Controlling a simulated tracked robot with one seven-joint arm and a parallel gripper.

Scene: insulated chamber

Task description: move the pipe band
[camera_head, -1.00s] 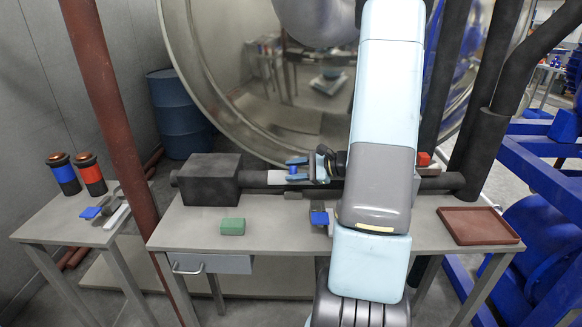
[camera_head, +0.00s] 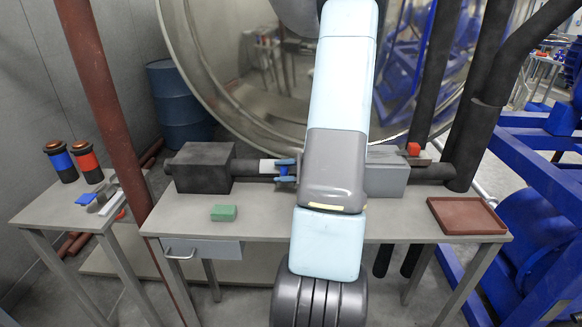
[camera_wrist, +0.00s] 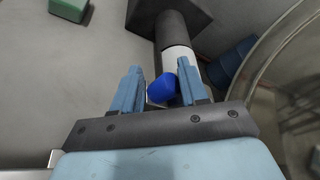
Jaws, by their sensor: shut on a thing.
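The pipe band shows as a blue knob (camera_wrist: 190,82) with a small grey part beside it, between my fingers in the wrist view. In the head view its blue part (camera_head: 285,162) is at the white section (camera_head: 267,167) of the dark horizontal pipe. My gripper (camera_head: 288,171) is at the pipe, just right of that white section, with its two blue-grey fingers (camera_wrist: 160,80) shut on the band. The band's ring is mostly hidden, so I cannot tell whether it touches the pipe.
A dark box (camera_head: 203,168) stands at the pipe's left and a grey box (camera_head: 386,176) at the right. A green block (camera_head: 224,213) and a red-brown tray (camera_head: 466,216) lie on the bench (camera_head: 262,222). A rusty post (camera_head: 103,105) rises at the left. The bench front between block and arm is clear.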

